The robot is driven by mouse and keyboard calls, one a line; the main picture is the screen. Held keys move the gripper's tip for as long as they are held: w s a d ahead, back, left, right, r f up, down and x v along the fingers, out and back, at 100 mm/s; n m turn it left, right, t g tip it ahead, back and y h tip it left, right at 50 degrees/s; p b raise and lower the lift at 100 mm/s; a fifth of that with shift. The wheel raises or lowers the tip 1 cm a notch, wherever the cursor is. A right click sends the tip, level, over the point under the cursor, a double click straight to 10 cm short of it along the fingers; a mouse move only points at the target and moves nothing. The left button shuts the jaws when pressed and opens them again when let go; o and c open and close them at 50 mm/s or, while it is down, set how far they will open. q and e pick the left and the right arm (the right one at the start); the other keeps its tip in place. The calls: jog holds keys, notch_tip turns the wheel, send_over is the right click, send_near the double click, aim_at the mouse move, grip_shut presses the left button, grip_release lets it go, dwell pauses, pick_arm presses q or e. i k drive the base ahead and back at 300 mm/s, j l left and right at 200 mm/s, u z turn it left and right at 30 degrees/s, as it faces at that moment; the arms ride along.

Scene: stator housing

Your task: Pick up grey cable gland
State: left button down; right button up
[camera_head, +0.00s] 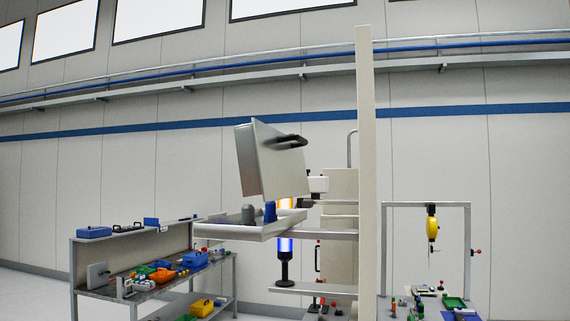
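A small grey piece (248,214), which looks like the grey cable gland, stands upright on the left part of a shallow light-grey open housing (285,225). A blue piece of similar size (270,211) stands just to its right. A light-grey lid-like panel (260,160) with a black handle is raised and tilted above the housing. The pieces are small and distant, so fine detail cannot be told. Neither of my grippers shows in this view.
A workbench (150,285) with blue, orange and yellow bins stands at the left. A tall beige post (365,160) rises right of the housing. A frame with a hanging yellow tool (432,228) stands over another bench at the right. Floor is clear at far left.

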aim_at(248, 210)
jog(key=z, duration=0.6)
jog(key=j+z, duration=0.7)
jog(key=z, duration=0.2)
jog(key=k+j+z, duration=0.1)
jog(key=j+z, duration=0.3)
jog(key=k+j+z, duration=0.1)
jog(key=j+z, duration=0.15)
jog(key=z, duration=0.2)
